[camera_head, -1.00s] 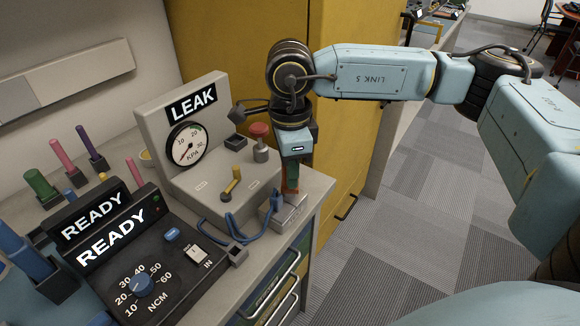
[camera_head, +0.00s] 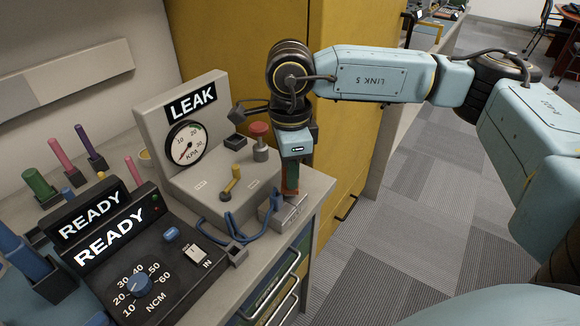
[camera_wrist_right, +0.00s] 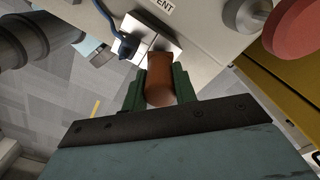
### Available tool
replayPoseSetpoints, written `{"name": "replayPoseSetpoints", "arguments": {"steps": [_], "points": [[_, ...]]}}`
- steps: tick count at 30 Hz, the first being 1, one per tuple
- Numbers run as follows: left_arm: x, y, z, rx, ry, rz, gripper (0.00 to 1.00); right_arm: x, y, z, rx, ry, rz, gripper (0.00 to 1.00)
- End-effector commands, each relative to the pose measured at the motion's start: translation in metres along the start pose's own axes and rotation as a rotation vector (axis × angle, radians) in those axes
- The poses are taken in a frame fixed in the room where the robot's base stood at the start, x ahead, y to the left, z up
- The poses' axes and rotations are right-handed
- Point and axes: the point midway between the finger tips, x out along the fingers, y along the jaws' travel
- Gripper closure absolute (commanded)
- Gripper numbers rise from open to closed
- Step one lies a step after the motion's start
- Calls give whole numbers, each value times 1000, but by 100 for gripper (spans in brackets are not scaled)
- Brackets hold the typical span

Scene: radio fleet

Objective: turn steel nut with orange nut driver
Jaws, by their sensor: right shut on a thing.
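My right gripper (camera_head: 291,190) points down over a small metal block (camera_head: 281,214) at the front right edge of the bench. It is shut on the orange nut driver (camera_head: 291,178), which looks orange-brown. In the right wrist view the driver's handle (camera_wrist_right: 158,82) sits between the two green fingers of the right gripper (camera_wrist_right: 158,88), with its far end at the metal block (camera_wrist_right: 143,48). The steel nut cannot be made out; the driver and gripper cover that spot. Whether the driver is seated on a nut cannot be told. My left gripper is not in view.
A grey leak tester (camera_head: 215,170) with a pressure gauge (camera_head: 187,143), a red knob (camera_head: 259,130) and a yellow lever (camera_head: 230,181) stands beside the block. A blue hose (camera_head: 222,226) lies in front. A black console (camera_head: 150,255) reads READY. A yellow cabinet (camera_head: 235,55) stands behind.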

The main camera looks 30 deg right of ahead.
Motion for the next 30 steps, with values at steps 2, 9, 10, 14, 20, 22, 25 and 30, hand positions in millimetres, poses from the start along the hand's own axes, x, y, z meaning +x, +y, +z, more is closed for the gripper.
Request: {"name": "replayPoseSetpoints", "arguments": {"steps": [2, 9, 10, 14, 20, 22, 25, 30], "points": [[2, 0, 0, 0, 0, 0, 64, 2, 0, 0, 0, 0, 0, 100], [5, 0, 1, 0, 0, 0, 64, 6, 0, 0, 0, 0, 0, 100], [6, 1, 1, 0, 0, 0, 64, 6, 0, 0, 0, 0, 0, 100], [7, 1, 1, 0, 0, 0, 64, 8, 0, 0, 0, 0, 0, 100], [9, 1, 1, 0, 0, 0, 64, 10, 0, 0, 0, 0, 0, 100], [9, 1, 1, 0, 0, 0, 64, 10, 0, 0, 0, 0, -1, 100], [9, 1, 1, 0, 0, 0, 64, 10, 0, 0, 0, 0, 0, 100], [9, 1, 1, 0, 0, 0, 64, 10, 0, 0, 2, 0, 0, 100]]}}
